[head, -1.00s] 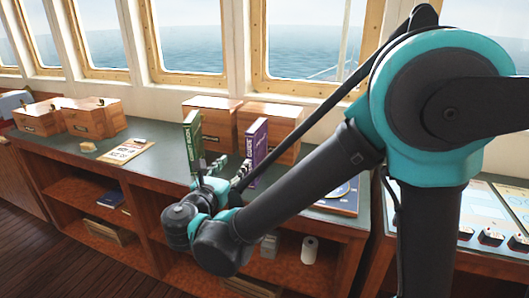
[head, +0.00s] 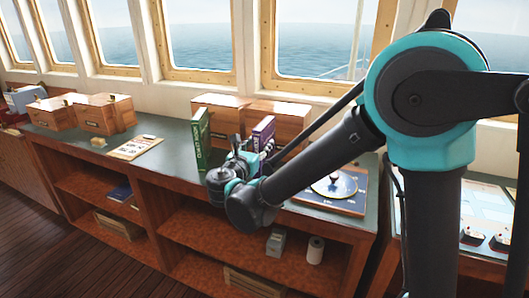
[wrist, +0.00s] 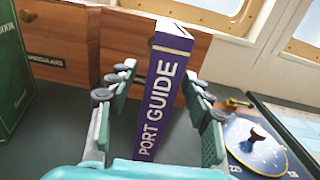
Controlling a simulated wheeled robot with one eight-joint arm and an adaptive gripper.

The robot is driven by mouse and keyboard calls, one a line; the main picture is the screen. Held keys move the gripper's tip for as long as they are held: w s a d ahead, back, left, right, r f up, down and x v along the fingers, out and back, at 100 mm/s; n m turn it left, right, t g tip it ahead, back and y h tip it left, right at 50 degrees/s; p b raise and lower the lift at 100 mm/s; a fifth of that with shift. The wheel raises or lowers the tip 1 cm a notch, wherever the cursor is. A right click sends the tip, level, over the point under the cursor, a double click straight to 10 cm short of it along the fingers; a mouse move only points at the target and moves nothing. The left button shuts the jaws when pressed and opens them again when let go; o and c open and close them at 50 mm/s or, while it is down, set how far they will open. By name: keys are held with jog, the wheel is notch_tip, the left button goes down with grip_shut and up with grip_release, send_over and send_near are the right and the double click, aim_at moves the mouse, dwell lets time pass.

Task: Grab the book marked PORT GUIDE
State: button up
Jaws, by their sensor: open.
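The purple book marked PORT GUIDE (wrist: 163,90) stands upright on the dark counter top, its spine toward my gripper in the wrist view. It also shows in the head view (head: 263,133), partly hidden behind my gripper. My gripper (wrist: 158,95) is open, with one finger on each side of the book. In the head view my gripper (head: 250,157) is at counter height in front of the book.
A green book (head: 200,138) stands upright left of the purple one. Wooden boxes (head: 277,122) stand behind, by the windows.

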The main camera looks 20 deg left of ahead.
jog(key=w, duration=0.5)
grip_shut()
dwell(0.3)
